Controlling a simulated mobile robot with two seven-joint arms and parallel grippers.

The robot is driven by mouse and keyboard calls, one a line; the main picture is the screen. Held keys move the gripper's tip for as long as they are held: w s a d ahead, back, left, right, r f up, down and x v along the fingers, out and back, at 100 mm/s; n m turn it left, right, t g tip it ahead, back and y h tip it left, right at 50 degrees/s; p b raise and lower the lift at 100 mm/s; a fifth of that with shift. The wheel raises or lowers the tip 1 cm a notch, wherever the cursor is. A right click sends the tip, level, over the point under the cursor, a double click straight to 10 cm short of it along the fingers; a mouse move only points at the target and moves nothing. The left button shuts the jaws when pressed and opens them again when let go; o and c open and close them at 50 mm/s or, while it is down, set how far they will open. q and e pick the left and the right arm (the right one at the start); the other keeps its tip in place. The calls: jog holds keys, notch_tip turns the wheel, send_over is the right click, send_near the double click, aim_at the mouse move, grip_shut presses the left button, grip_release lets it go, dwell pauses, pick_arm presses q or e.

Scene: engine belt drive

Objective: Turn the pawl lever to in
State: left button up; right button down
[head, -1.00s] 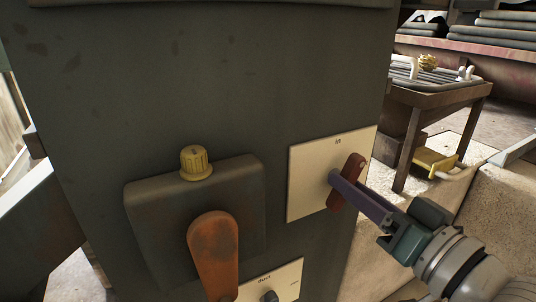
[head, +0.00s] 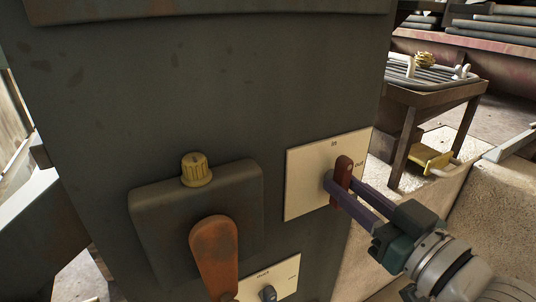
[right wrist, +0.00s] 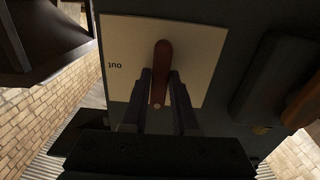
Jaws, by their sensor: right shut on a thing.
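The pawl lever (head: 344,166) is a red-brown bar on a cream plate (head: 306,180) on the dark cabinet's front. My right gripper (head: 341,184) is shut on the lever, one purple-grey finger on each side. In the right wrist view the lever (right wrist: 162,58) shows between the fingers (right wrist: 160,92), with "out" at the left of the plate. My left gripper is out of view.
Left of the plate, a dark box carries a yellow knob (head: 196,170) and a large orange lever (head: 214,255). A second cream plate with a small knob (head: 268,293) is below. A brown table (head: 436,96) with a tray stands behind at right.

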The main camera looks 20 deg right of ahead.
jog(key=c, duration=0.7)
grip_release()
jog(key=s, duration=0.6)
jog(key=s+p, duration=0.1)
jog(key=s, duration=0.3)
jog(key=shift+d, duration=0.35)
